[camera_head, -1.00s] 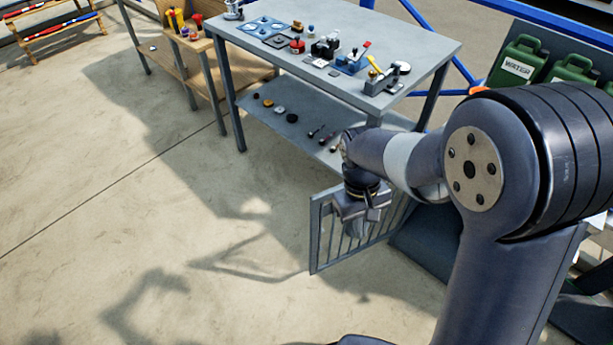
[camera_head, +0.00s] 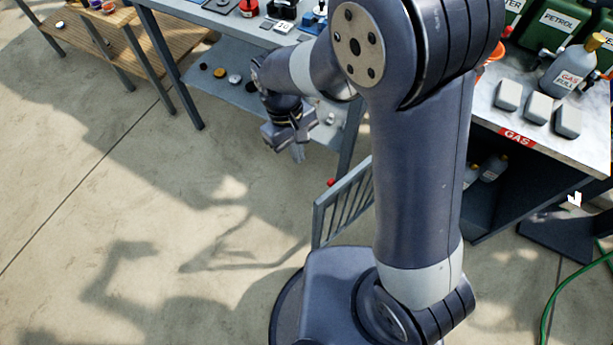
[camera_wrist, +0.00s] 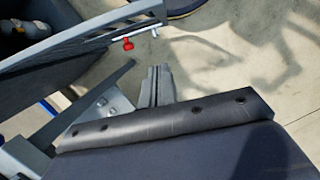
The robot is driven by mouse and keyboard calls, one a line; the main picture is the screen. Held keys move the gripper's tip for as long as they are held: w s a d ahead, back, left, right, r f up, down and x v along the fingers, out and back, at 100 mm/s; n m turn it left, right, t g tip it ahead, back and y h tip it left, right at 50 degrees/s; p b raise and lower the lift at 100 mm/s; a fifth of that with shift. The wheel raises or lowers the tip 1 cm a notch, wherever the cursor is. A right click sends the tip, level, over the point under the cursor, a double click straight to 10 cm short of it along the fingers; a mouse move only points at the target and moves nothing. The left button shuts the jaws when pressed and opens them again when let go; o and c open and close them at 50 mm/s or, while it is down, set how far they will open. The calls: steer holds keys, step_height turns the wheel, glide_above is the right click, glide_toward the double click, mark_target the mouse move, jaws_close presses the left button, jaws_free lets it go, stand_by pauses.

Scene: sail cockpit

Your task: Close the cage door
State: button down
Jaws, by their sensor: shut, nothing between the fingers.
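The cage door (camera_head: 343,203) is a grey frame with upright bars. In the head view it stands out over the floor, its right part hidden behind my arm, so its hinge side cannot be seen. In the wrist view the barred door (camera_wrist: 112,27) crosses the top, with a red knob (camera_wrist: 128,44) and a bolt at its near edge. My gripper (camera_head: 298,153) is shut and empty, up and left of the door in the head view and apart from it. Its fingers (camera_wrist: 158,82) show together in the wrist view, below the knob.
A grey workbench (camera_head: 230,65) with a lower shelf stands behind my gripper. At right is a dark cabinet with a pale top (camera_head: 560,140) marked GAS, holding a gas bottle (camera_head: 573,70) and grey blocks. Open concrete floor (camera_head: 120,190) lies to the left. A green hose (camera_head: 565,295) lies at lower right.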

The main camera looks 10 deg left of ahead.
steer(key=s+d+f, duration=0.4)
steer(key=f, duration=0.5)
steer(key=shift+s+d, duration=0.15)
steer(key=shift+d, duration=0.25)
